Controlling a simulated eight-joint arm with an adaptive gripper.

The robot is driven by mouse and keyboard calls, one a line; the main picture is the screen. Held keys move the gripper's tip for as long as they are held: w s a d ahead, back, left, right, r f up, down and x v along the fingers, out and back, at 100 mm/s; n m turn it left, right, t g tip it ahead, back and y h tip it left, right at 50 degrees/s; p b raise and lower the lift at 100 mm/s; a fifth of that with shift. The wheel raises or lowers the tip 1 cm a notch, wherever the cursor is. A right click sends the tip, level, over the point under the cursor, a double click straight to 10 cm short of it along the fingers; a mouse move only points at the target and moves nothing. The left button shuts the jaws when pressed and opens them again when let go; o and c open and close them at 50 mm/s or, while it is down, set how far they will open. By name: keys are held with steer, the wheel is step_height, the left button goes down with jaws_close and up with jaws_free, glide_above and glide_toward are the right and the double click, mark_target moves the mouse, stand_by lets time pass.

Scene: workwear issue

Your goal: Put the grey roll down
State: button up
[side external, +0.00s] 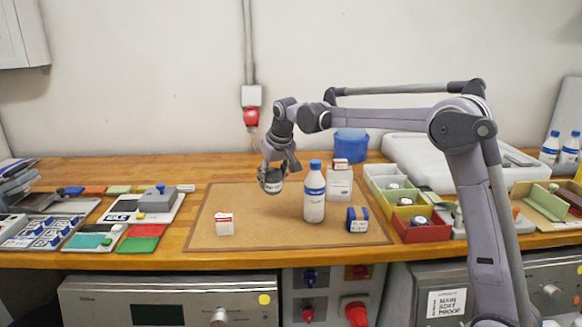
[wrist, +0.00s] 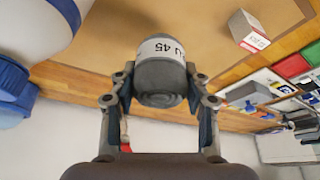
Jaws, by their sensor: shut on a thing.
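The grey roll (wrist: 160,78) has a white label reading "U 45" in the wrist view. My gripper (wrist: 160,95) is shut on it, with one finger on each side. In the side view my gripper (side external: 272,172) holds the grey roll (side external: 271,182) over the brown mat (side external: 270,226), behind the small white box and left of the bottle. The roll appears to be above the mat, but the exact gap cannot be told.
On the mat stand a white bottle with a blue cap (side external: 314,195), a small white-and-red box (side external: 224,224), a blue box (side external: 357,219) and a grey-white box (side external: 339,183). Coloured bins (side external: 412,212) stand right. The mat's front middle is clear.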

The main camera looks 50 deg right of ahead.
steer(key=shift+s+a+f, duration=0.2)
steer(key=shift+s+f, duration=0.05)
step_height(320, 180, down, 10)
steer(key=shift+r, duration=0.15)
stand_by(0.4)
steer(key=o, duration=1.1)
steer(key=shift+o, duration=0.2)
